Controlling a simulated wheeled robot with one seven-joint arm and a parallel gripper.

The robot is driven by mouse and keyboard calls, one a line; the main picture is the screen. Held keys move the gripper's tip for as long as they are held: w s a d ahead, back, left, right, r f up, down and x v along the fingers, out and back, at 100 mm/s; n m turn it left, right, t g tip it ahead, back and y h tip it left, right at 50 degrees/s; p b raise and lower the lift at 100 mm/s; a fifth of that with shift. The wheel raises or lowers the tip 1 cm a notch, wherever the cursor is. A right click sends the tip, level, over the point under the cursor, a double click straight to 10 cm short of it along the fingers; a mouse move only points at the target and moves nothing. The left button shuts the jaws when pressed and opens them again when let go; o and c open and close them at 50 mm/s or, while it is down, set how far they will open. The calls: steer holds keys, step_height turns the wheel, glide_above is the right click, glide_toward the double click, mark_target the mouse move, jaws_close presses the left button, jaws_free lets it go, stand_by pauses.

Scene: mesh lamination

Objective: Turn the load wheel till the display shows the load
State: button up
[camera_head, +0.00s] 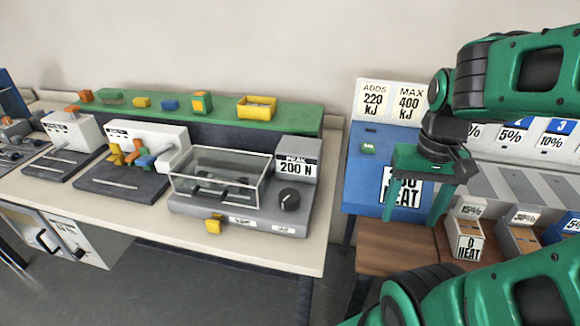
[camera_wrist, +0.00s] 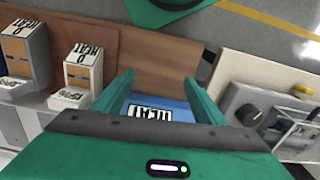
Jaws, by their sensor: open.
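The load wheel seems to be the black knob (camera_head: 289,200) on the right of a grey bench machine (camera_head: 185,203). It also shows at the right of the wrist view (camera_wrist: 250,114). A display (camera_head: 297,165) behind the knob reads "PEAK 200 N". My gripper (camera_head: 411,221) is open and empty, fingers pointing down. It is to the right of the knob and apart from it, in front of a blue unit (camera_head: 365,182) with a "HEAT" label, partly hidden by my gripper. In the wrist view the open fingers (camera_wrist: 160,77) frame that label.
A clear cover (camera_head: 218,178) stands left of the knob, with a yellow tab (camera_head: 213,224) at the front. White cards (camera_head: 390,99) read "ADDS 220 kJ" and "MAX 400 kJ". Labelled boxes (camera_head: 468,234) stand at right on a brown surface. A floor gap separates the benches.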

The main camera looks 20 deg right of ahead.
steer(key=shift+w+f, duration=0.15)
steer(key=shift+w, duration=0.15)
step_height(320, 180, up, 3)
steer(key=n, duration=1.3)
glide_above(290, 195)
step_height(290, 195, down, 10)
steer(key=shift+w+f, duration=0.1)
steer(key=shift+f, duration=0.15)
